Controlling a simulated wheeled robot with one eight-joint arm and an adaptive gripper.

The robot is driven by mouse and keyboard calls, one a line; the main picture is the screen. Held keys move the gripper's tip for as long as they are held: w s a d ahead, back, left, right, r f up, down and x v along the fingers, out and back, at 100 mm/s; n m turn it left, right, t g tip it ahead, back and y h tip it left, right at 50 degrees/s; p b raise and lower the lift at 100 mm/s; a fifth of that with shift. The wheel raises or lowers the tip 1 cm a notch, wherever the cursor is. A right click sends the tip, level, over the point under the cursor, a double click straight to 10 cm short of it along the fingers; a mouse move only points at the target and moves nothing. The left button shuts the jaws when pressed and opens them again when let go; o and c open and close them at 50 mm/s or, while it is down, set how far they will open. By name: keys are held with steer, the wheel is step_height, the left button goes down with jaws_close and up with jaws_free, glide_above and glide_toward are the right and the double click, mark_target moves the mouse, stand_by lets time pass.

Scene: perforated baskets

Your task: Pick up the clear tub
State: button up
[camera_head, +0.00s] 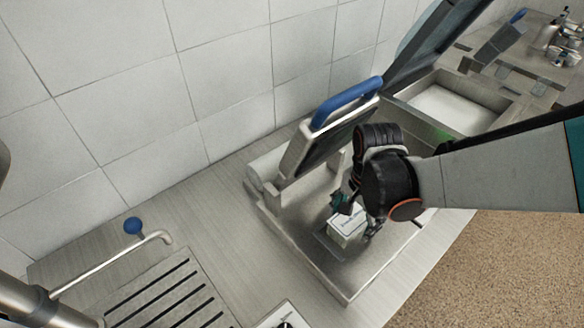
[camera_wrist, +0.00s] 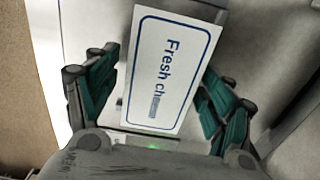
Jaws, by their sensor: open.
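The tub (camera_head: 347,224) is a small box with a white, blue-bordered label on top. It sits on the metal plate of a slicer-like machine in the head view. In the wrist view, the label on the tub (camera_wrist: 172,70) reads "Fresh ch", with the rest blurred, and the tub lies tilted across the picture. My gripper (camera_head: 356,215) is right over it, pointing down. In the wrist view, its green-padded fingers (camera_wrist: 158,105) are spread, one on each side of the tub. Whether they touch it I cannot tell. The tub's sides are mostly hidden.
The machine (camera_head: 300,235) has an upright guard with a blue handle (camera_head: 345,100) just behind my gripper. A metal sink basin (camera_head: 455,105) lies at the back right. A slotted drain board (camera_head: 165,295) and a tap are at the lower left. A tiled wall runs behind.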

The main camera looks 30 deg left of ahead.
steer(key=shift+s+a+f, duration=0.15)
steer(key=shift+s+f, duration=0.1)
steer(key=shift+f, duration=0.2)
steer(key=shift+r, duration=0.1)
steer(key=c, duration=1.4)
steer(key=shift+c, duration=0.2)
